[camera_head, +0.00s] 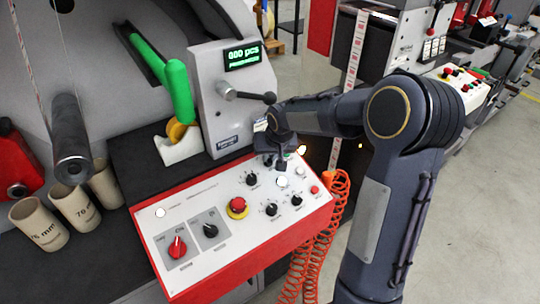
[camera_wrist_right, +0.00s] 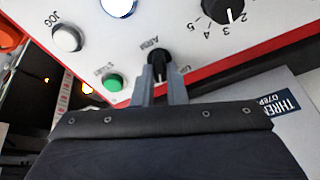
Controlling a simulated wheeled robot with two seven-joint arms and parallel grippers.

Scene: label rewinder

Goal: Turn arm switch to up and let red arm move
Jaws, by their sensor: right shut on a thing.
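The arm switch (camera_wrist_right: 158,62) is a small black knob labelled ARM in the right wrist view. My right gripper (camera_wrist_right: 160,84) has its two grey fingers on either side of it, shut on it. In the head view my right gripper (camera_head: 279,163) reaches down to the back edge of the white control panel (camera_head: 190,210) and hides the switch there. No clearly red arm shows; a green arm (camera_head: 178,92) stands behind the panel, beside the grey display box (camera_head: 222,100). My left gripper is not in view.
A green START button (camera_wrist_right: 112,83) and a white JOG button (camera_wrist_right: 67,38) lie close beside the switch. A red-and-yellow stop button (camera_head: 237,207) and several knobs sit on the panel. Orange coiled hoses (camera_head: 322,225) hang at its right. Cardboard cores (camera_head: 39,224) stand at left.

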